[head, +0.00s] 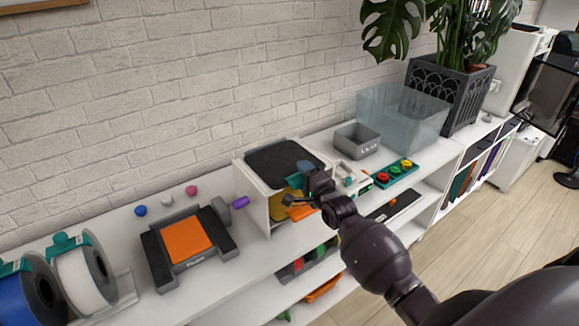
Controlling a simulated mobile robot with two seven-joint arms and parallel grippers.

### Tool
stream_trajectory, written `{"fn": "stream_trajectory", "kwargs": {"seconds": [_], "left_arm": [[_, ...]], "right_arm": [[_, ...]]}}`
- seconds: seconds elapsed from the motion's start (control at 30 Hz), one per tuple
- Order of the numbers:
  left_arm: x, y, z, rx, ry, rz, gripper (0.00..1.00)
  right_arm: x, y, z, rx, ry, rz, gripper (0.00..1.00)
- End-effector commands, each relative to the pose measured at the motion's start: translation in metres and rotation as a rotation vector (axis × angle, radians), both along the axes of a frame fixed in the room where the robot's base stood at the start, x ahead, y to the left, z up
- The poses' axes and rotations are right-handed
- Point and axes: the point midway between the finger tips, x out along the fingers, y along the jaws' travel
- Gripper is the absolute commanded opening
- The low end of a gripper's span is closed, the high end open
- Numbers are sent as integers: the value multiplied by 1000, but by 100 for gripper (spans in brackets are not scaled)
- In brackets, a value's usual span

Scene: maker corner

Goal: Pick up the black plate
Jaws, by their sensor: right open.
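The black plate (272,160) is a flat dark sheet with rounded corners. It lies on top of a white open-fronted box (256,198) on the white shelf top, against the brick wall. My right gripper (294,185) is open at the plate's front right edge, with its arm coming in from the lower right. I cannot tell whether the fingers touch the plate. The gripper hides part of that edge and of the box front. My left gripper is not in view.
An orange-topped black device (186,241) and filament spools (85,279) stand to the left. A grey bin (357,141), a clear bin (400,115), a button panel (396,174) and a potted plant (447,90) stand to the right. Lower shelves hold coloured items.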

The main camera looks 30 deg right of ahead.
Motion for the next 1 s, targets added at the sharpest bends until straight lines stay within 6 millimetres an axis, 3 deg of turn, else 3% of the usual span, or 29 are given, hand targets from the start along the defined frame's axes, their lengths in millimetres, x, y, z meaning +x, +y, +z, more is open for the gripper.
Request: {"fn": "stream_trajectory", "kwargs": {"seconds": [0.2, 0.53, 0.83, 1.0], "left_arm": [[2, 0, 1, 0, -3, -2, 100], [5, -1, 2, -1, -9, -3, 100], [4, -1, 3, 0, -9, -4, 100], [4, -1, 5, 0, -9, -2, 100]], "right_arm": [[0, 0, 0, 0, 0, 0, 48], [0, 0, 0, 0, 1, 0, 0], [0, 0, 4, 1, -2, 0, 0], [0, 0, 25, 2, -4, 0, 0]]}}
